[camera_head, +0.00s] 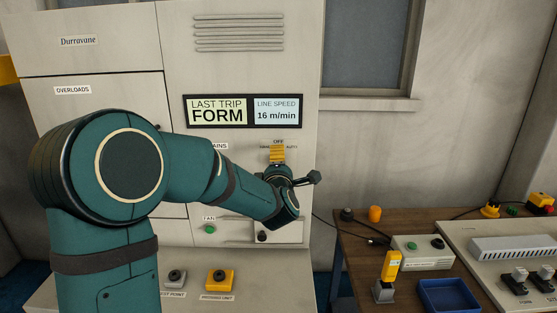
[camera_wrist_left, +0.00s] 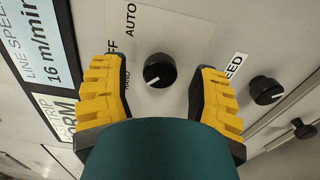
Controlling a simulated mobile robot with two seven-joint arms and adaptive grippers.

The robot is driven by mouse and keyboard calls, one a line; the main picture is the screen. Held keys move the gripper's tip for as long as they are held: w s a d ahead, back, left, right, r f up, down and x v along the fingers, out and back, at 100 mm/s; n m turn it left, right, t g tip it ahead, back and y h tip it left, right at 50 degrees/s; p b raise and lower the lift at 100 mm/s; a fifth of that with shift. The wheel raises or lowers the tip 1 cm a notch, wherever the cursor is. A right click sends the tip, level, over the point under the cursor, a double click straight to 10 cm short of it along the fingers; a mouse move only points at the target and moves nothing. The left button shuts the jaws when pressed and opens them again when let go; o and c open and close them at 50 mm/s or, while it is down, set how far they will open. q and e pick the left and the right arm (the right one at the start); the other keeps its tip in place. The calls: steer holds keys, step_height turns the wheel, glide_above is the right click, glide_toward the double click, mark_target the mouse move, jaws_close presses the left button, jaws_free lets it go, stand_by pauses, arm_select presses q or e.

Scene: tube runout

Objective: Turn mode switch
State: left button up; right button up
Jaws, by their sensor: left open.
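The mode switch (camera_wrist_left: 159,71) is a round black knob on the pale cabinet panel, with OFF, HAND and AUTO labels around it. A small pale mark shows on its lower-left side in the left wrist view, but I cannot tell its exact setting. My left gripper (camera_wrist_left: 160,75) is open, with one yellow finger on each side of the knob and a gap on both sides. In the head view my left gripper (camera_head: 278,153) is at the panel just under the OFF label and hides the knob. My right gripper is not in view.
Another black knob (camera_wrist_left: 266,90) sits beside the SPEED label, right of the right finger. A display (camera_head: 243,111) is above the switch. A green FAN button (camera_head: 210,229) is lower on the panel. A wooden table (camera_head: 350,240) with control boxes and a blue tray (camera_head: 449,295) stands at right.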

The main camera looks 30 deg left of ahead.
arm_select(q)
steer(key=shift+w+a+b, duration=0.15)
steer(key=shift+w+b, duration=0.1)
steer(key=shift+b, duration=0.3)
steer(key=c, duration=0.9)
